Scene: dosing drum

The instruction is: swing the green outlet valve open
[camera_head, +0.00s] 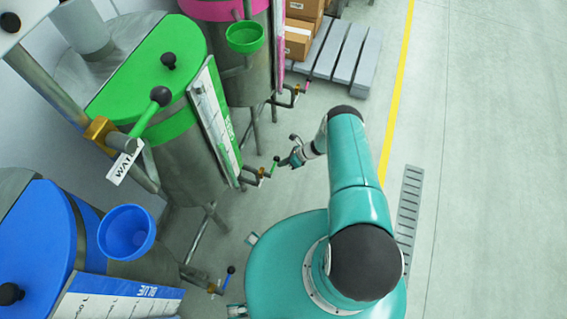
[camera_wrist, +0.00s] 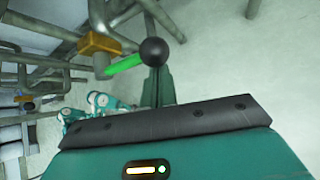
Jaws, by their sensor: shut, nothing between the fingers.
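The green outlet valve has a brass body (camera_head: 262,172) low on the green-banded drum (camera_head: 175,120), with a short green lever (camera_head: 274,166). In the wrist view the green lever (camera_wrist: 124,66) runs from the brass body (camera_wrist: 100,44) to a black ball knob (camera_wrist: 154,51) at its right end. My gripper (camera_head: 284,162) is just right of the lever in the head view. In the wrist view my gripper (camera_wrist: 157,78) is shut and empty, its fingers directly below the knob in the picture. I cannot tell whether they touch it. The knob partly hides the fingertips.
A blue drum (camera_head: 40,235) with its own blue-handled valve (camera_head: 226,278) stands at lower left. A pink-banded drum (camera_head: 235,75) stands behind the green one. A pallet (camera_head: 345,50) with boxes is at the back. Open floor (camera_head: 480,150) lies to the right.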

